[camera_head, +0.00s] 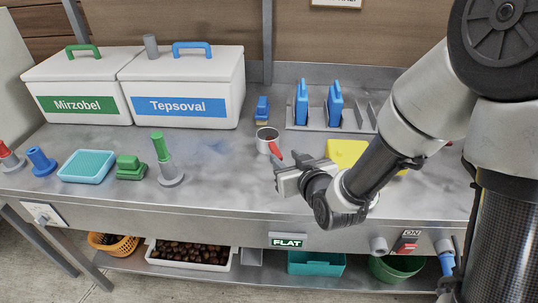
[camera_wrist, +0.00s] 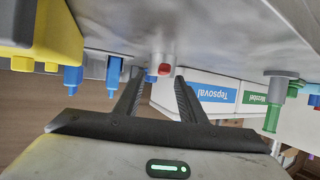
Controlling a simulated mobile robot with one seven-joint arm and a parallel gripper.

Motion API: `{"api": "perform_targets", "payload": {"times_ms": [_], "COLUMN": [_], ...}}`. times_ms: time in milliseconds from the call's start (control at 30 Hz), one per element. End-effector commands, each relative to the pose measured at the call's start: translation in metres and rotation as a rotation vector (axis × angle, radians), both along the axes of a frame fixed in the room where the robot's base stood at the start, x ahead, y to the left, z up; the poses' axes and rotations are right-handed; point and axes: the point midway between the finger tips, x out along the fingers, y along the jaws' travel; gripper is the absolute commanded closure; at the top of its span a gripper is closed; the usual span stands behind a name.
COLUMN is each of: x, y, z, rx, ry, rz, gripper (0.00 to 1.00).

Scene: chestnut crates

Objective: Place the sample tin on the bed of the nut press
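A small metal tin (camera_head: 267,138) with dark brown contents and a red handle stands on the steel bench, and is likely the sample tin. My gripper (camera_head: 280,172) is just in front of it, low over the bench, open and empty. The wrist view is upside down; there the tin's red handle (camera_wrist: 164,69) shows ahead, between the lines of my two spread fingers (camera_wrist: 157,82). The fingers do not touch it. A yellow block (camera_head: 345,151) sits right of the tin, partly behind my arm; it also shows in the wrist view (camera_wrist: 45,45). I cannot tell which thing is the nut press.
White bins labelled Mirzobel (camera_head: 80,104) and Tepsoval (camera_head: 182,106) stand at the back left. A rack (camera_head: 318,126) with blue tools stands behind the tin. A green-topped post (camera_head: 164,160), green brush (camera_head: 130,167) and teal tray (camera_head: 87,166) are left. Bare bench lies left of my gripper.

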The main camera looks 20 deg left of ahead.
Motion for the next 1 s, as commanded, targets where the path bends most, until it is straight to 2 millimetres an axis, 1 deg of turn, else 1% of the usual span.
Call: {"api": "perform_targets", "payload": {"times_ms": [33,233,400,500,633,833,867,1000], "x": [0.005,0.013,0.029,0.039,0.045,0.046,0.046,0.045], "y": [0.003,0.011,0.031,0.038,0.042,0.042,0.042,0.042], "z": [-0.001,-0.006,-0.014,-0.018,-0.021,-0.021,-0.021,-0.021], "rx": [0.0,-0.001,0.001,0.0,-0.001,-0.001,-0.001,-0.001], "ry": [0.001,0.001,0.002,0.001,0.001,0.001,0.001,0.001], "rz": [0.0,0.0,0.001,0.001,0.0,0.0,0.0,0.0], "gripper": [0.62,0.62,0.62,0.62,0.62,0.62,0.66,0.9]}}
